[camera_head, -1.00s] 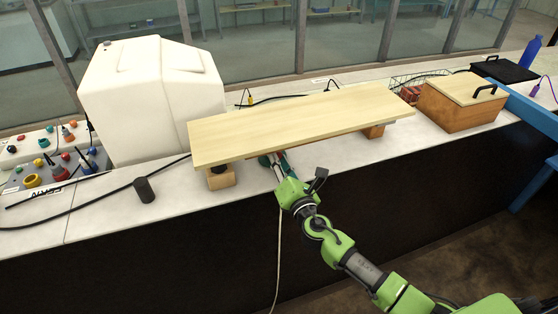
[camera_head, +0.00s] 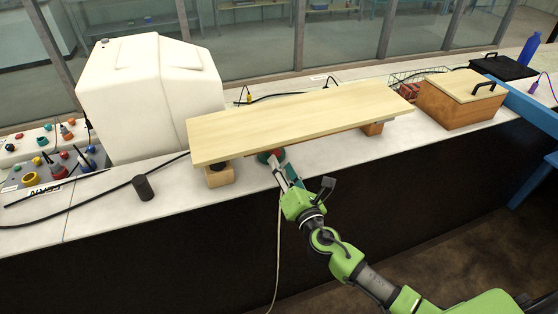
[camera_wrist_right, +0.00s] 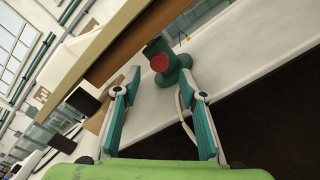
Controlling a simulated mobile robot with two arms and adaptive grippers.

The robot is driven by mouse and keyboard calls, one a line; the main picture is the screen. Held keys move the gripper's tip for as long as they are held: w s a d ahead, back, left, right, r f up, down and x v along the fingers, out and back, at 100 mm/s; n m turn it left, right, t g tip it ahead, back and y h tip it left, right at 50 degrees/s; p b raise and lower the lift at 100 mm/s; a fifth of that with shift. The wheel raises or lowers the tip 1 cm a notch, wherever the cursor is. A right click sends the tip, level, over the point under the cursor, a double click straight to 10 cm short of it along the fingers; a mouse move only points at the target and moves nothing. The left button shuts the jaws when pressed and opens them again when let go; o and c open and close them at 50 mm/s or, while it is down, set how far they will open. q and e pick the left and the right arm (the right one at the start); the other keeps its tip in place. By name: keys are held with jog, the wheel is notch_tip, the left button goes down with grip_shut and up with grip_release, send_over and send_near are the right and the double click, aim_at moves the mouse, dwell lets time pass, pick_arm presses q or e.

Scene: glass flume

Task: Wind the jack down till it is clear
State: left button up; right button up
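The jack (camera_head: 264,157) is a green-teal body under the pale wooden plank (camera_head: 300,118), near its front left. In the right wrist view the jack (camera_wrist_right: 172,75) shows a round red knob (camera_wrist_right: 159,62) facing my right gripper. My right gripper (camera_head: 282,165) is in front of the jack. In the wrist view its fingers (camera_wrist_right: 160,86) are spread, with the knob beyond and between the tips and nothing gripped. Whether the jack's top touches the plank is hidden. My left gripper is not in view.
Wooden blocks stand under the plank at left (camera_head: 219,177) and right (camera_head: 372,129); a black piece tops the left one. A black cylinder (camera_head: 143,188) stands left on the white counter. A white tank (camera_head: 150,95) and a lidded wooden box (camera_head: 458,107) flank the plank.

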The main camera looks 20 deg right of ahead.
jog(key=shift+s, duration=1.95)
jog(key=m+b, duration=1.2)
jog(key=m, duration=1.8)
send_near(277, 153)
jog(key=w+p, duration=0.1)
jog(key=w, duration=0.3)
jog(key=w+p, duration=0.1)
jog(key=w, duration=0.4)
jog(key=shift+w+a, duration=0.15)
jog(key=shift+a, duration=0.05)
grip_shut()
